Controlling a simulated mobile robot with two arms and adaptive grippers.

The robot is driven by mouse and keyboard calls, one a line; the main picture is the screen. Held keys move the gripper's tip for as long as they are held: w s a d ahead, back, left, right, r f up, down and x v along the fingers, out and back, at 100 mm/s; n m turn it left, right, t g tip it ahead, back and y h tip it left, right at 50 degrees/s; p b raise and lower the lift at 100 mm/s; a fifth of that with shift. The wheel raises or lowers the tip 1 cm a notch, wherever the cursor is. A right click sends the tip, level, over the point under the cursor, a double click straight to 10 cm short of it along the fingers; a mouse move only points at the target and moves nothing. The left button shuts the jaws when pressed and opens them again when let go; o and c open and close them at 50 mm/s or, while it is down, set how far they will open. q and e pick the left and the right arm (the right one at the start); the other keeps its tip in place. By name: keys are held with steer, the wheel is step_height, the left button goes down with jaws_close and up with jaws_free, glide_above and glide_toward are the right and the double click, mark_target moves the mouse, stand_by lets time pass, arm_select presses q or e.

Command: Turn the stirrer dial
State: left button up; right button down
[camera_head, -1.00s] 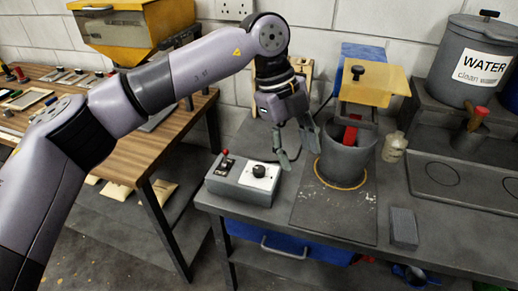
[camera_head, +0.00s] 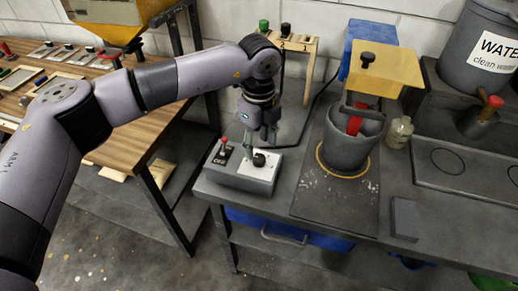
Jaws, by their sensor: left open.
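The stirrer dial (camera_head: 259,159) is a small black knob on a white plate on top of a grey control box (camera_head: 236,178). A red-tipped lever on a black plate sits left of it. My left gripper (camera_head: 257,148) points down just above the dial, fingers apart and empty. It partly covers the back of the box. I cannot tell whether a finger touches the dial. The stirrer, with a yellow head (camera_head: 380,72) and red shaft, stands over a dark grey pot (camera_head: 346,150) to the right. My right gripper is not in view.
A small bottle (camera_head: 399,132) stands right of the pot, and a grey block (camera_head: 404,219) lies near the bench front. A WATER bin (camera_head: 482,50) stands at the back right. A wooden rack (camera_head: 292,45) stands behind my gripper. A wooden table (camera_head: 130,120) is at left.

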mark_target(259, 158)
arm_select(q)
step_height(259, 158, down, 4)
steer(key=shift+r+p, duration=0.2)
steer(key=shift+p, duration=0.15)
steer(key=shift+f, duration=0.45)
steer(key=c, duration=0.6)
jaws_close()
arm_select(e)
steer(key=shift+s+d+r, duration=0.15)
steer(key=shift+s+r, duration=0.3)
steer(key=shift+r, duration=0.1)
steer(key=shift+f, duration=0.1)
